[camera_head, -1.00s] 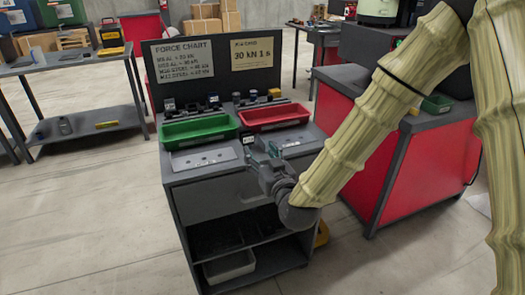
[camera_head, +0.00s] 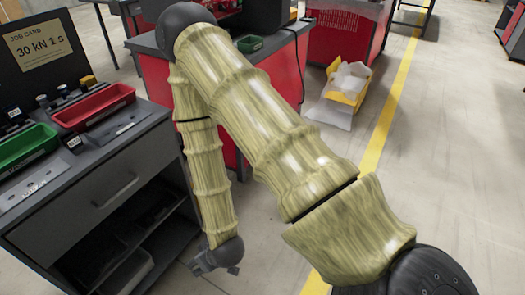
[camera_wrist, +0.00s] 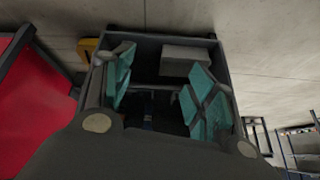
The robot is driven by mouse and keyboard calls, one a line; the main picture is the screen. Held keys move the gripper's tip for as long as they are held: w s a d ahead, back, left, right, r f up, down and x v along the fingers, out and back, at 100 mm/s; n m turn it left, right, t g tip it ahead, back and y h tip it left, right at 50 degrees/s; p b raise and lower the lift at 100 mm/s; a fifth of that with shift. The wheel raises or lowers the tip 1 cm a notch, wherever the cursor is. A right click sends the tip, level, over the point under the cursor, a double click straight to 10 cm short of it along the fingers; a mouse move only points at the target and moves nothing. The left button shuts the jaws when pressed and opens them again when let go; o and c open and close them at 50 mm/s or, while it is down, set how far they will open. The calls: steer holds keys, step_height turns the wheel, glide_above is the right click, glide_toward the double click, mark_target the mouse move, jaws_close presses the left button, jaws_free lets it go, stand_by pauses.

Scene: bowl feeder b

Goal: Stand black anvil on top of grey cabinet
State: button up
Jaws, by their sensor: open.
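The grey cabinet (camera_head: 75,218) stands at the left in the head view, with a drawer above open, dark shelves. My gripper (camera_head: 217,268) is low, in front of and to the right of these shelves. In the wrist view my gripper (camera_wrist: 160,90) is open, its teal fingers wide apart with nothing clearly held between them. It faces the open shelves of the cabinet (camera_wrist: 140,37). Dark shapes lie in shadow inside. I cannot make out the black anvil for certain in either view.
Green (camera_head: 22,146) and red (camera_head: 95,105) trays sit on the cabinet top, with small dark items behind them. A light grey bin (camera_wrist: 186,60) is in the cabinet's lower shelf. A red bench (camera_wrist: 35,105) stands close beside the cabinet.

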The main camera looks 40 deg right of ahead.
steer(key=s+d+f+g+h, duration=0.1)
steer(key=s+d+f+g, duration=0.2)
steer(key=s, duration=0.6)
steer(key=s+d+f+m+g+h, duration=0.1)
steer(key=s+d+f, duration=0.4)
steer(key=s, duration=0.5)
steer(key=shift+s+f+m+g, duration=0.15)
steer(key=shift+s+m+g, duration=0.15)
steer(key=shift+g, duration=0.6)
